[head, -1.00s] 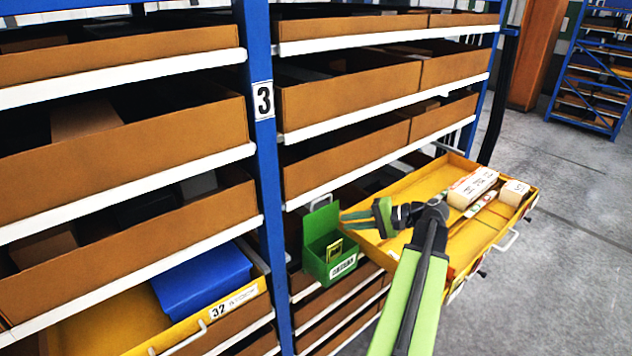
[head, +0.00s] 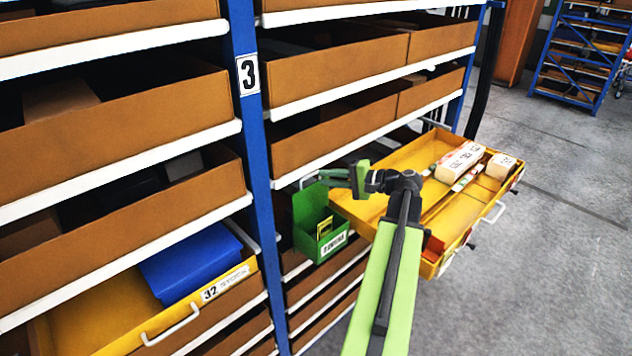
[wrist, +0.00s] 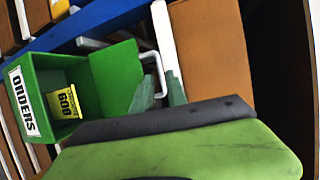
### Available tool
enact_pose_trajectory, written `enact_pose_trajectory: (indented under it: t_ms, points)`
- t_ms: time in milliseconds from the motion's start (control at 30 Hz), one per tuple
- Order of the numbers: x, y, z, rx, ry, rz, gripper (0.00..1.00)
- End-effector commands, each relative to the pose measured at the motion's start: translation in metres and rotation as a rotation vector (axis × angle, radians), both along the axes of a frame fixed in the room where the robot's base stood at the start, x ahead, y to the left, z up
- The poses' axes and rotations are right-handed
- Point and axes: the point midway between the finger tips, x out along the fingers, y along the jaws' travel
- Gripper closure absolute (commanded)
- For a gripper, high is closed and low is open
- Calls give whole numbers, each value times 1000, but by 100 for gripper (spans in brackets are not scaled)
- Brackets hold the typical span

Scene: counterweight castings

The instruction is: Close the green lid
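The green box (head: 322,243) hangs at the shelf front, with its green lid (head: 308,204) standing open and upright at the back. In the wrist view the lid (wrist: 117,77) shows close up, with a white wire handle (wrist: 150,78) at its edge. My gripper (head: 324,178) is at the lid's top edge by the handle, its fingers slightly apart. A yellow card (wrist: 64,101) is inside the box.
A pulled-out yellow drawer (head: 372,217) holding white boxes (head: 460,161) juts out right of the green box. A blue post (head: 256,150) stands left of it. Open floor lies right.

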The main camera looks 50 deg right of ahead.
Motion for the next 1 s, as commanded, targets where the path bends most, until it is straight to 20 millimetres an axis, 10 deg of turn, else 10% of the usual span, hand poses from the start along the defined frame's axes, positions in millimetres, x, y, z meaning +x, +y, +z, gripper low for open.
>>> enact_pose_trajectory:
  t_ms: [300, 1000]
  points:
    - [39, 13, -9, 0, 0, -1, 82]
    - [40, 13, -9, 0, 0, -2, 100]
